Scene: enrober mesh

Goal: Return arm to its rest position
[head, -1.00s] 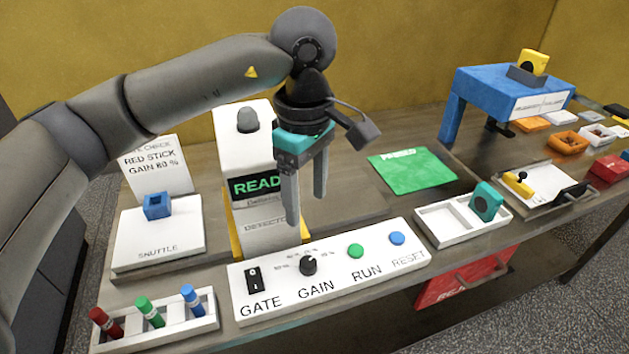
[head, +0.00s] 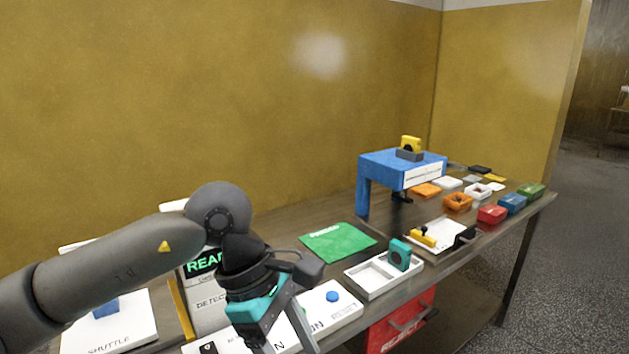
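My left arm comes in from the lower left of the head view, bent at a rounded dark grey joint. Its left gripper (head: 284,346) points down over the white control panel (head: 334,304). The two grey fingers stand apart with nothing seen between them; their tips are at or past the bottom edge of the picture. The gripper covers much of the panel's lettering and controls, and only the blue button (head: 332,296) shows clearly. I cannot tell how far the fingers are above the panel. My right gripper is not in view.
Behind the arm stands the detector (head: 205,288) with its partly hidden green display. The white shuttle plate (head: 125,335) is at left. Right of the gripper are a green mat (head: 338,242), a white tray (head: 372,280) with a teal block, a blue stand (head: 376,168) and a red reject bin (head: 402,322).

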